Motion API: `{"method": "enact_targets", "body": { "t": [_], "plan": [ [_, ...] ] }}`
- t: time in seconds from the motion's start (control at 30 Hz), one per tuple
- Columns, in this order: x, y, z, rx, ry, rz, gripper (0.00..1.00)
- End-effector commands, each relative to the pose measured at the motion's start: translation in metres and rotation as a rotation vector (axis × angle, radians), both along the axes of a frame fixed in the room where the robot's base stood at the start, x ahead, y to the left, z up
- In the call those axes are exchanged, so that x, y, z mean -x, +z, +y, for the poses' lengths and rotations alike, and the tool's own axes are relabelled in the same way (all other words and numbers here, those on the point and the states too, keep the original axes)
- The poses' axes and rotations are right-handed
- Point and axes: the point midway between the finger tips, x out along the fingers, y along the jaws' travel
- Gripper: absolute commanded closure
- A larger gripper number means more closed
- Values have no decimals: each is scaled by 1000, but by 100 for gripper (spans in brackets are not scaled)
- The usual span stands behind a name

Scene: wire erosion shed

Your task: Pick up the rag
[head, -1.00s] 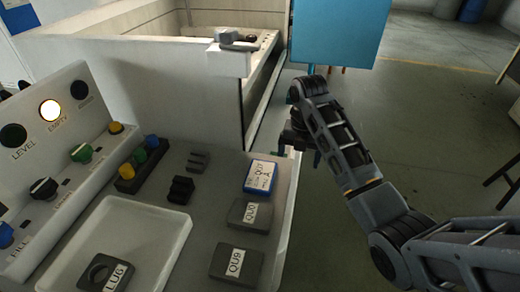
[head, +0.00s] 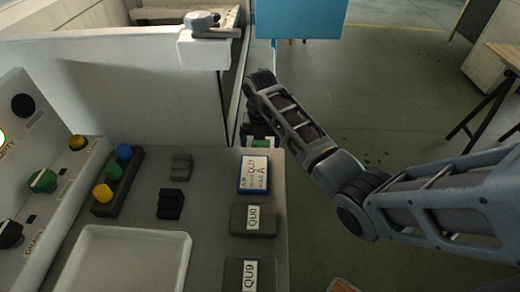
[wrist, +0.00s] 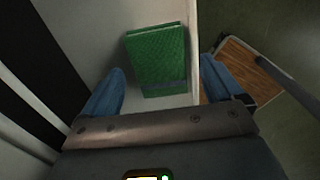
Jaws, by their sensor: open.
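A green, textured, folded rag (wrist: 157,60) lies on a pale surface in the wrist view, close to a raised white edge on its right. My gripper (wrist: 162,66) is open, with one blue finger to the left of the rag and one to the right, nearer the camera. No contact with the rag shows. In the head view, my gripper (head: 262,138) is small and dark, partly hidden behind the grey panel's far edge. A bit of green shows beside it, too small to name.
The grey panel (head: 215,215) holds a blue-and-white labelled block (head: 254,174), dark blocks marked QU0 (head: 253,220) and QU9 (head: 252,274), and a white tray (head: 180,250). A blue cabinet (head: 300,20) stands behind.

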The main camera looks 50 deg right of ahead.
Motion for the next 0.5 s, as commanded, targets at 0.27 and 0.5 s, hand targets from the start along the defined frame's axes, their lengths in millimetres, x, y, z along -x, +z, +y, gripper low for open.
{"method": "enact_targets", "body": {
  "t": [0.27, 0.5],
  "plan": [
    [0, -8, 0, 1, 0, -1, 6],
    [0, -8, 0, 1, 0, -1, 24]
  ]
}}
